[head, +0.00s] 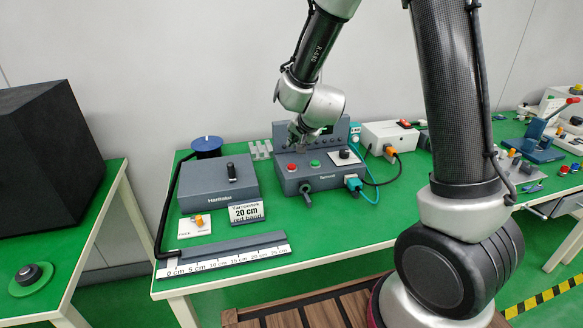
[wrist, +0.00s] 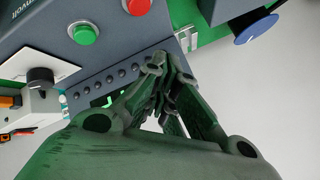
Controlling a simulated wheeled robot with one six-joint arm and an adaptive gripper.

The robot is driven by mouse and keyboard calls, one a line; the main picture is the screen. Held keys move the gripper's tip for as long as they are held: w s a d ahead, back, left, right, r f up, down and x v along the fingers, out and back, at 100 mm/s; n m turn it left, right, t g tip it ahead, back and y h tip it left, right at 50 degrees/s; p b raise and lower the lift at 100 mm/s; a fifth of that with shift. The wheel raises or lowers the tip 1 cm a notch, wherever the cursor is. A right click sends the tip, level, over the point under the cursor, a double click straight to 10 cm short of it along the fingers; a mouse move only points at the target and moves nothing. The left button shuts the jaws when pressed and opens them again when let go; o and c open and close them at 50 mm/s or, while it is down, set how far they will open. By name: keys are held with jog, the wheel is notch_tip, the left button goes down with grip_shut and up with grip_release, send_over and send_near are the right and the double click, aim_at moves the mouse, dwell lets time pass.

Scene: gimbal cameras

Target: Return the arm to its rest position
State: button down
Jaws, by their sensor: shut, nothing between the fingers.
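My gripper (head: 299,134) is over the back of a grey control box (head: 305,178) on the green table. Its fingers are shut and empty. In the wrist view the fingertips of my gripper (wrist: 160,68) meet close to the box's dark upright panel with a row of holes (wrist: 122,72). I cannot tell whether they touch it. The arm is bent, reaching out over the table. The box has a red button, a green button (head: 315,163) and a black knob (head: 344,154) on top.
Left of the box are a grey case (head: 218,184) with a black handle, a blue disc (head: 207,144) and a ruler strip (head: 225,258). A white box (head: 390,138) with cables stands to the right. A black block (head: 45,150) sits on another table at far left. A wall is behind.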

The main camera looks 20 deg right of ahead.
jog(key=s+f+n+g+y, duration=0.15)
jog(key=s+n+g, duration=0.45)
jog(key=s, duration=0.7)
jog(key=s+d+r+n+h, duration=0.1)
jog(key=s+d+r, duration=0.6)
jog(key=s, duration=0.3)
jog(key=s+d+r+t+h, duration=0.1)
jog(key=s+d+r, duration=0.6)
jog(key=s+r, duration=0.3)
jog(key=shift+s+n, duration=0.4)
jog(key=shift+s, duration=0.15)
jog(key=shift+r+h, duration=0.1)
jog(key=shift+h, duration=0.15)
